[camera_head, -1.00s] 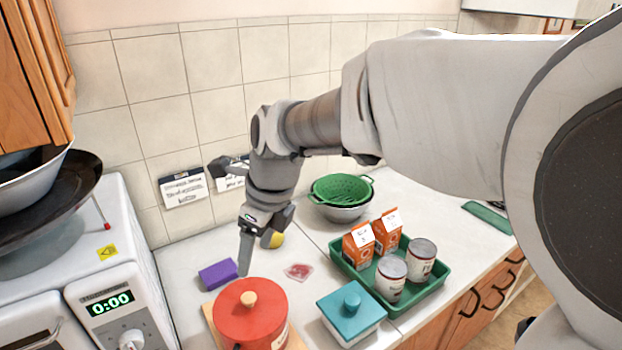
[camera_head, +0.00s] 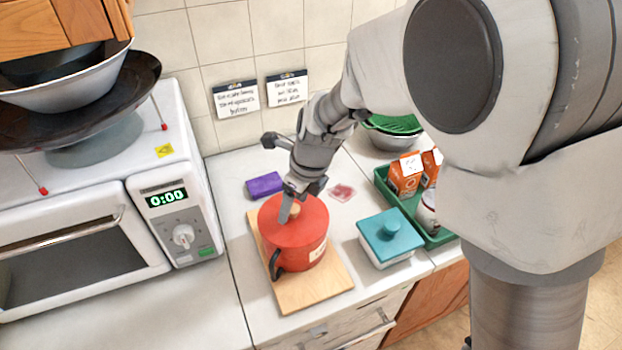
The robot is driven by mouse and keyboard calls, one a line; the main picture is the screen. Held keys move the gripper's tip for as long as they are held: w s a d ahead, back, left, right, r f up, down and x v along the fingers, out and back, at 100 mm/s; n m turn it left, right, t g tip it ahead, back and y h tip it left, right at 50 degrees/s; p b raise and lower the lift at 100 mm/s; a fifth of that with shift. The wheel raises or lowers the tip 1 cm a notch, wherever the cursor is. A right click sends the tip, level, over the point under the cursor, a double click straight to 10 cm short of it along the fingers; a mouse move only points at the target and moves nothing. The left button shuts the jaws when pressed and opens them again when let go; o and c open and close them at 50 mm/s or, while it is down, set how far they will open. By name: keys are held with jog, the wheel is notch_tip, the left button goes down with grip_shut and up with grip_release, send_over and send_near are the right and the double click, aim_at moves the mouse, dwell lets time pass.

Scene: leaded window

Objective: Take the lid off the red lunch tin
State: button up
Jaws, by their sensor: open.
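The red lunch tin (camera_head: 310,257) stands on a wooden board (camera_head: 317,292) on the counter. It has a dark handle at its front left and a pale label on its side. Its red lid (camera_head: 280,230) is on, with a round wooden knob (camera_head: 295,211) on top. My gripper (camera_head: 290,207) is open and points down over the lid at the knob. One finger shows in front of the knob; the other is mostly hidden. I cannot tell whether the fingers touch the knob.
A teal lidded box (camera_head: 387,250) stands right of the tin, and a purple sponge (camera_head: 264,185) behind it. A green tray (camera_head: 440,236) holds cartons and a can. A microwave (camera_head: 90,210) with stacked pans is at left. The counter left of the board is clear.

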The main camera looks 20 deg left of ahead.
jog(key=shift+f, duration=0.15)
grip_shut()
dwell(0.4)
